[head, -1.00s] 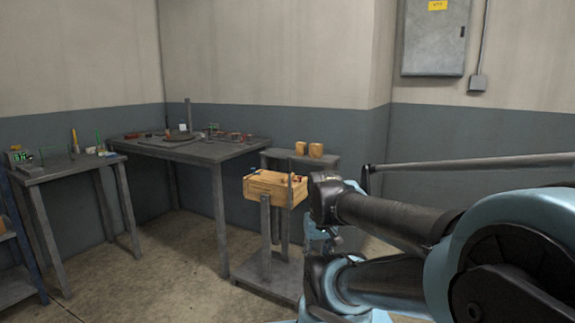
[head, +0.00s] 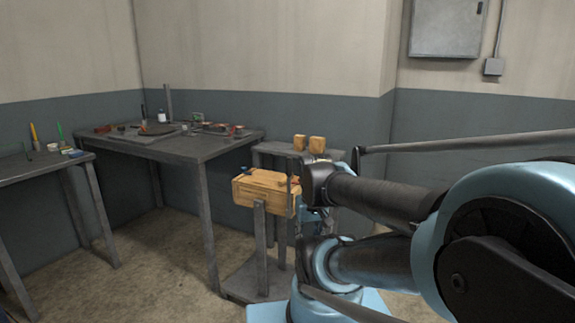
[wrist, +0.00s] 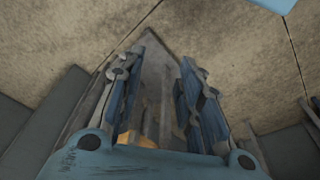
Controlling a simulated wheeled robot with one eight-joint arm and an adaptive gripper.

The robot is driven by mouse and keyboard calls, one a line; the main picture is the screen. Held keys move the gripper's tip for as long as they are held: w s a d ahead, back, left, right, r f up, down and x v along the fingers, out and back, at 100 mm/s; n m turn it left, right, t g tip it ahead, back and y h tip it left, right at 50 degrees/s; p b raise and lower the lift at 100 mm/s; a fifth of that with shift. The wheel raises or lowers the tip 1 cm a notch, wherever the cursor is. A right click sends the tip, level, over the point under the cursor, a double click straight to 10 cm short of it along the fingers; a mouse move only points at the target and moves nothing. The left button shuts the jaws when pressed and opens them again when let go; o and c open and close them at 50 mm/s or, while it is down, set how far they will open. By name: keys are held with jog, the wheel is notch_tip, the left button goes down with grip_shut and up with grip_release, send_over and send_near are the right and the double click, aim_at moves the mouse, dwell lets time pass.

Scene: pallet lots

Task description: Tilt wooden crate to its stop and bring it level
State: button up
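The wooden crate (head: 258,194) sits on a grey upright stand (head: 261,235) in the middle of the head view. It looks close to level; any small tilt is hard to judge. Its right end is partly hidden by my arm. In the wrist view my gripper (wrist: 158,75) has its two blue-grey fingers spread apart with nothing clearly held between them. A bit of light wood, probably the crate (wrist: 137,137), shows low between the fingers. In the head view my arm hides most of the gripper, close to the crate's right end.
Two small wooden blocks (head: 317,144) stand on a grey shelf (head: 270,150) behind the crate. A grey workbench (head: 200,148) with scattered parts stands to the left, and another table (head: 35,170) stands farther left. Bare floor (head: 150,250) lies in front of them.

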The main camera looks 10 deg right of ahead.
jog(key=shift+o, duration=1.2)
jog(key=shift+r, duration=0.1)
notch_tip(320, 180, up, 28)
jog(key=n+g, duration=0.2)
jog(key=n, duration=0.3)
send_over(289, 164)
jog(key=w, duration=0.1)
jog(key=f, duration=1.7)
jog(key=shift+w+d, duration=0.1)
jog(key=shift+w, duration=0.15)
grip_shut()
